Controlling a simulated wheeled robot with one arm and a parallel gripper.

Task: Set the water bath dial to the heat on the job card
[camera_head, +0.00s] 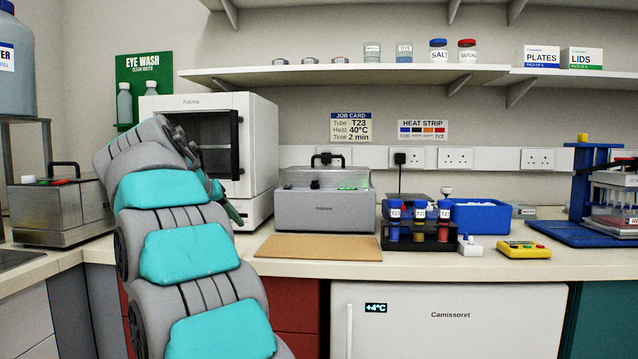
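The job card (351,127) on the back wall reads Tube T23, Heat 40°C, Time 2 min. A grey metal box with a black lid handle (322,211) stands mid-bench. A similar steel box (58,214) with a black handle stands at the far left, with small red and white parts on top. Neither is clearly labelled as the water bath, and I cannot make out a dial or its setting. My arm rises at left with teal pads. My gripper (232,212) is small and partly hidden beyond the arm, in front of the white oven-like cabinet; its fingers cannot be read.
A heat strip card (422,130) hangs right of the job card. A cork mat (318,247) lies in front of the middle box. A dark rack (425,238) with several tubes, a blue bin (480,218) and a yellow device (523,250) stand to the right. Shelves hang above.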

